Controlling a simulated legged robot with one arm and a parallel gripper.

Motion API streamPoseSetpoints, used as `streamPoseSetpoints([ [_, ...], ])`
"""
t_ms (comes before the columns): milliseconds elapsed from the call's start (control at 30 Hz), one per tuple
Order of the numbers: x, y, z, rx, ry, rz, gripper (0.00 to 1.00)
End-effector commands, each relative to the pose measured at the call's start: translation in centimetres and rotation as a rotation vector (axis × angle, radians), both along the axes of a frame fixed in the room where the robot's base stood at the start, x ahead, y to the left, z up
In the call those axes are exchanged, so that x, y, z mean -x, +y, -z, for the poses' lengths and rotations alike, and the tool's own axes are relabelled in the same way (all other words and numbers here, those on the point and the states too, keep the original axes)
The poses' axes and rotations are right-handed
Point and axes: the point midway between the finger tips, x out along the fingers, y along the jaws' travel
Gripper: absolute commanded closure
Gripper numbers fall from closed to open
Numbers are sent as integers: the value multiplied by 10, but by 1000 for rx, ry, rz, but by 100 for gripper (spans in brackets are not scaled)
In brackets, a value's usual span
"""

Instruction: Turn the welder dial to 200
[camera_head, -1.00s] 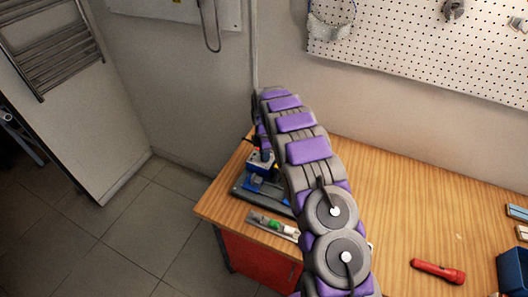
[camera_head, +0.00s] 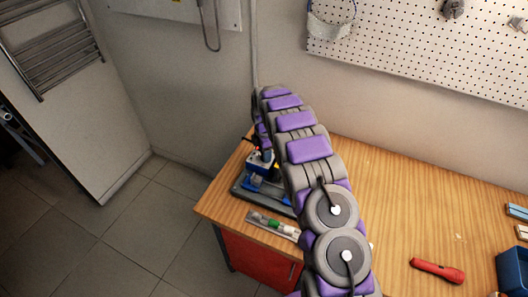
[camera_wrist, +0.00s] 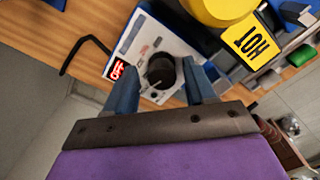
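The welder (camera_head: 262,160) is a small blue and white box on the wooden bench, partly hidden by my arm in the head view. The dial's scale marks are too small to read.
A yellow part with a "HOT" label (camera_wrist: 247,42) sits close to the welder panel. A black bent rod (camera_wrist: 84,52) lies on the wood beside it. On the bench are a red flashlight (camera_head: 437,270) and a blue bin (camera_head: 513,268). The bench middle is clear.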

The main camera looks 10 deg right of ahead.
Motion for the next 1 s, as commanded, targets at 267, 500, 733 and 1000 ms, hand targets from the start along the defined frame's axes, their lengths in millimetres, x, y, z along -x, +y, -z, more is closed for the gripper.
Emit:
streamPoseSetpoints([
  [267, 0, 0, -7, 0, 0, 0, 45],
  [500, 0, 0, -49, 1, -2, 0, 45],
  [733, -2, 0, -102, 1, -7, 0, 45],
  [1000, -2, 0, -152, 1, -2, 0, 45],
])
